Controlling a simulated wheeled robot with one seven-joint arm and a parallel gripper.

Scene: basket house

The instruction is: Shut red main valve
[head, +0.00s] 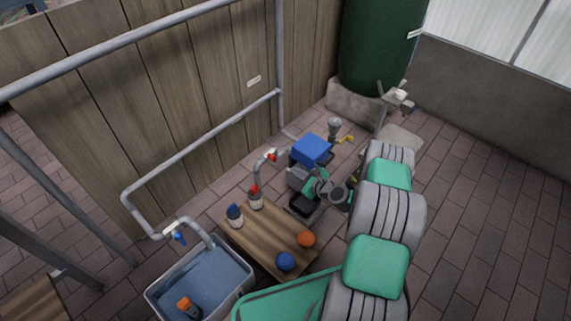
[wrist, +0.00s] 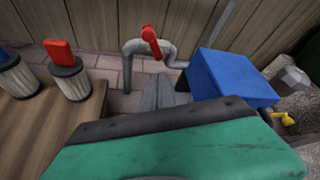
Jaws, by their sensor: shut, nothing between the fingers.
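The red main valve handle (wrist: 152,42) shows in the wrist view at the top of a grey bent pipe (wrist: 170,50). The handle sticks up from the pipe and slants down to the right. In the head view the red valve (head: 272,156) sits on the pipe beside the wooden fence. My gripper (wrist: 166,84) is shut and empty, its grey fingertips below and in front of the handle, apart from it in the picture. My green and black hand hides what lies under it. In the head view the fingertips are hard to make out among my arm and the pump.
A blue box (wrist: 233,76) stands close right of the pipe, with a yellow valve handle (wrist: 284,118) beyond. Left is a wooden table (head: 262,226) with red-capped (head: 255,198) and blue-capped (head: 235,216) canisters, an orange ball (head: 306,239) and a blue ball (head: 285,261). A water tub (head: 160,292) stands front left.

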